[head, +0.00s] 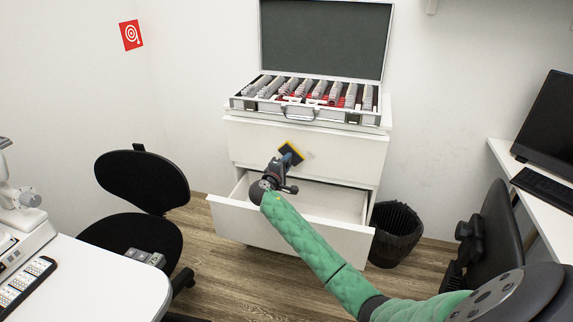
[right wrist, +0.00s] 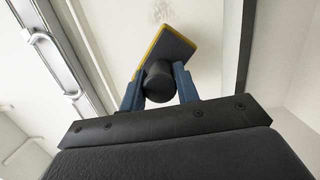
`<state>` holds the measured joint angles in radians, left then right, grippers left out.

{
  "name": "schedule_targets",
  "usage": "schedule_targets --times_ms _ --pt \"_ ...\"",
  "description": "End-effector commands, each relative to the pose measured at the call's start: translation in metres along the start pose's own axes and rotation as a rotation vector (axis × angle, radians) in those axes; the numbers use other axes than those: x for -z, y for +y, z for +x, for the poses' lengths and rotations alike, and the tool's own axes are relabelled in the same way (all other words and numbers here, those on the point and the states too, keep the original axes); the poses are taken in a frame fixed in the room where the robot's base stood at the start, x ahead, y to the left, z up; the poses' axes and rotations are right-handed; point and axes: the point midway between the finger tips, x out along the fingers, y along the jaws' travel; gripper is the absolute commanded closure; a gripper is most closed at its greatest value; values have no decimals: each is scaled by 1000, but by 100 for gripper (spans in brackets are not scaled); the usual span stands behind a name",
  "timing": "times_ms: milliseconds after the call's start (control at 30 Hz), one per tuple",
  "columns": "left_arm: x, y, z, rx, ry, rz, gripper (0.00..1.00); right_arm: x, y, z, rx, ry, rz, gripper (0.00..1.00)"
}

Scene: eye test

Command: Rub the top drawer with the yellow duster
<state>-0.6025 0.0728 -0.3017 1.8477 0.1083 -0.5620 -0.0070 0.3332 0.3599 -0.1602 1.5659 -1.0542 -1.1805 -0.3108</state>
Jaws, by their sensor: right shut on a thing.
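The yellow duster (head: 292,152) is a dark pad with a yellow edge and a round black handle. In the head view it is in front of the top drawer (head: 245,140), a shut white front. My right gripper (head: 286,162) is shut on the duster's handle. In the right wrist view its blue fingers (right wrist: 158,92) sit on both sides of the handle, with the duster (right wrist: 176,45) tilted beyond them. A faint greyish smudge (right wrist: 168,10) shows on the white surface beyond the pad. I cannot tell whether the pad touches the drawer. My left gripper is out of view.
An open case of lenses (head: 300,112) stands on the cabinet. A lower drawer (head: 335,235) is pulled out below my right gripper. A black bin (head: 397,232) is right of the cabinet, black chairs (head: 140,180) stand left and right, and a desk (head: 110,280) is at lower left.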

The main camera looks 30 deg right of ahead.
Motion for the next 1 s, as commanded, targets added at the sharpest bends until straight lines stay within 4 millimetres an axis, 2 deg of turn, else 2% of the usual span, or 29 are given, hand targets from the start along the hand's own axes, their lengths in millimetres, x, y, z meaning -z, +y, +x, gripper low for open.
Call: schedule_targets --times_ms 1000 --pt "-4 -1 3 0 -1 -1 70 2 0 16 -1 0 0 94"
